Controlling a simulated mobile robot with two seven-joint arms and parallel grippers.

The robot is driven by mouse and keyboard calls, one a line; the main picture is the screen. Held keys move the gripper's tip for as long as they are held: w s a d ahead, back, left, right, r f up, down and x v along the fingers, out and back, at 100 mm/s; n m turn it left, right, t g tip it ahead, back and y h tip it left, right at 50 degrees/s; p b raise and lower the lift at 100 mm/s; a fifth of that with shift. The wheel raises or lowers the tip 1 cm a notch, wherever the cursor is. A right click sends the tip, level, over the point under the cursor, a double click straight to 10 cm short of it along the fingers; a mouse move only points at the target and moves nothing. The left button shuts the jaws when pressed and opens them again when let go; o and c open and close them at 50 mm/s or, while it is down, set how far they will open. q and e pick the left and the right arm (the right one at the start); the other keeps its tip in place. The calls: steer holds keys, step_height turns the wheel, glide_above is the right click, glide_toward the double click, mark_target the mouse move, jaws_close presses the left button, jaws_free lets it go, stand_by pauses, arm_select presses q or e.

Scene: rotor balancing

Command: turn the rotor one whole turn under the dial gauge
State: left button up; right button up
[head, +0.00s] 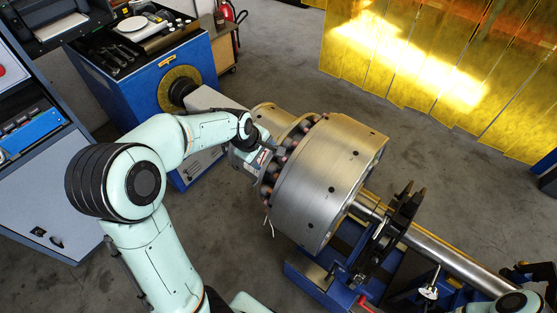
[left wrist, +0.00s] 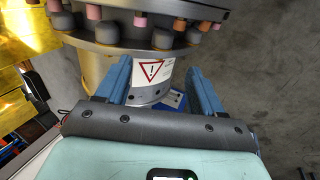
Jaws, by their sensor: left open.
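The rotor (head: 325,180) is a large bare-metal drum on a shaft in the middle of the head view. A ring of dark and reddish studs (left wrist: 140,20) circles it, and a smaller cylinder with a red-triangle warning label (left wrist: 152,72) adjoins the ring. My left gripper (head: 266,146) is at the studded left side of the rotor. In the left wrist view, its two blue fingers (left wrist: 158,66) stand apart with the labelled cylinder beyond and nothing gripped. Whether they touch it I cannot tell. A small pale round item (head: 429,292) at lower right may be the dial gauge. My right gripper is not seen.
The shaft (head: 440,252) runs to the lower right over a blue stand (head: 308,281), past a dark bracket (head: 398,222). A blue machine head (head: 150,82) stands behind left. A grey-blue cabinet (head: 40,200) is at left, yellow curtains (head: 425,70) at back right. Open floor lies between.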

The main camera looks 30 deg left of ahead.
mark_target(272, 167)
arm_select(q)
steer(key=x, duration=0.4)
steer(key=b+x, duration=0.1)
steer(key=x, duration=0.6)
steer(key=shift+s+f+b, duration=0.25)
steer(key=shift+f+b, duration=0.05)
steer(key=shift+f, duration=0.2)
steer(key=shift+w+f, duration=0.25)
steer(key=shift+f, duration=0.1)
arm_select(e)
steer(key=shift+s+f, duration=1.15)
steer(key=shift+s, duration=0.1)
